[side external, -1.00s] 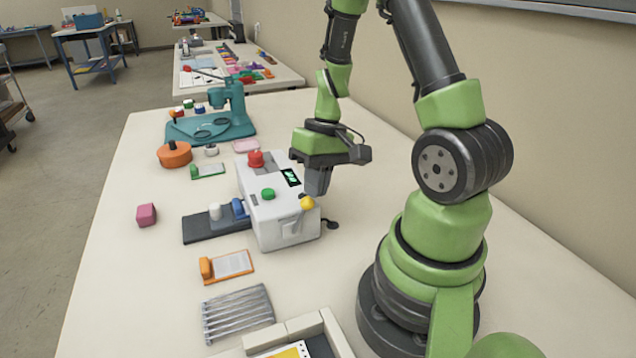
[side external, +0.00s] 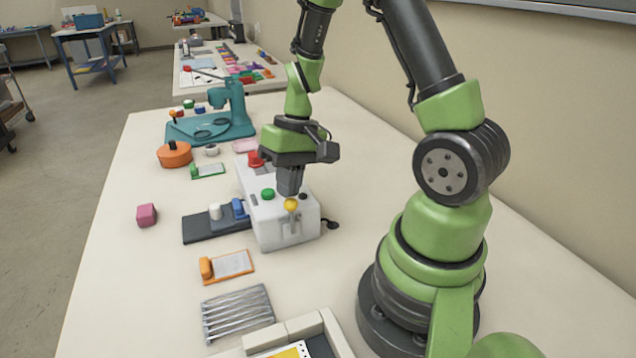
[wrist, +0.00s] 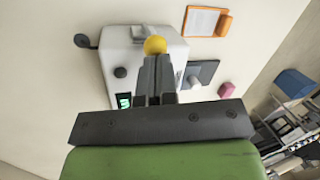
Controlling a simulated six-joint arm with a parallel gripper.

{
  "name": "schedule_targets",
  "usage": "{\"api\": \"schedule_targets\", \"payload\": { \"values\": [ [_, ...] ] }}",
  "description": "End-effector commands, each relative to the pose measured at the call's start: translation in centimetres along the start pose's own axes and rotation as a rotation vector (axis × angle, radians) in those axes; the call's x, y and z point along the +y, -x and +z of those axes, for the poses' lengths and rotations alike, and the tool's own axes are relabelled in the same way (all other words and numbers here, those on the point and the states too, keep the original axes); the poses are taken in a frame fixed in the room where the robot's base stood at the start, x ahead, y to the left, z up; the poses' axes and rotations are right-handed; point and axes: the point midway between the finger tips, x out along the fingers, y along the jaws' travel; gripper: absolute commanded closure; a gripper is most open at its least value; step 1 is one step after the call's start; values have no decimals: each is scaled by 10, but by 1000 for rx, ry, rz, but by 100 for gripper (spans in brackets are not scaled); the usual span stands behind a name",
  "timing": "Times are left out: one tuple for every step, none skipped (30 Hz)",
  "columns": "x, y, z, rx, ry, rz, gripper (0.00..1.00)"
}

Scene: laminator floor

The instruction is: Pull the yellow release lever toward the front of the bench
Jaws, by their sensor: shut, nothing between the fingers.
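The yellow release lever (side external: 291,205) has a round knob and stands at the near side of the white laminator (side external: 285,234), above a slot in its face. My gripper (side external: 289,193) is shut and empty, pointing down over the laminator, with its fingertips right at the knob. In the wrist view the yellow knob (wrist: 155,45) shows just beyond the tips of the closed fingers (wrist: 154,62). The fingers are not around the knob; whether they touch it cannot be told. Part of the laminator top, including its display in the side view, is hidden behind my gripper.
A green button (side external: 268,194) and a red knob (side external: 255,159) are on the laminator. A dark tray (side external: 200,230) with white and blue pieces adjoins its left side. An orange clipboard (side external: 231,265) lies nearer. A pink cube (side external: 147,215) sits by the left bench edge.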

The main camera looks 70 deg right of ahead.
Motion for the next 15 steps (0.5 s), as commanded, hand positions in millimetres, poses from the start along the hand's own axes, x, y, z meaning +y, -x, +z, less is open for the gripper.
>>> {"api": "schedule_targets", "payload": {
  "values": [
    [-5,-1,-1,-1,3,0,100],
    [-7,-2,-2,0,4,0,100],
    [-10,-3,-3,0,2,0,100],
    [-12,-4,-4,0,2,0,100],
    [-14,-4,-4,-1,2,0,100],
    [-16,-5,-5,-1,2,0,100],
    [-17,-6,-6,-1,1,0,100],
    [-19,-7,-6,-1,1,0,100],
    [-19,-7,-7,-1,-1,0,100],
    [-19,-7,-7,-1,-2,0,100],
    [-19,-7,-6,-1,-2,0,100],
    [-19,-7,-6,-1,-2,0,100],
    [-19,-7,-6,-1,-2,0,100],
    [-19,-7,-6,-1,-2,0,100],
    [-18,-7,-6,-1,-1,0,100]
  ]
}}
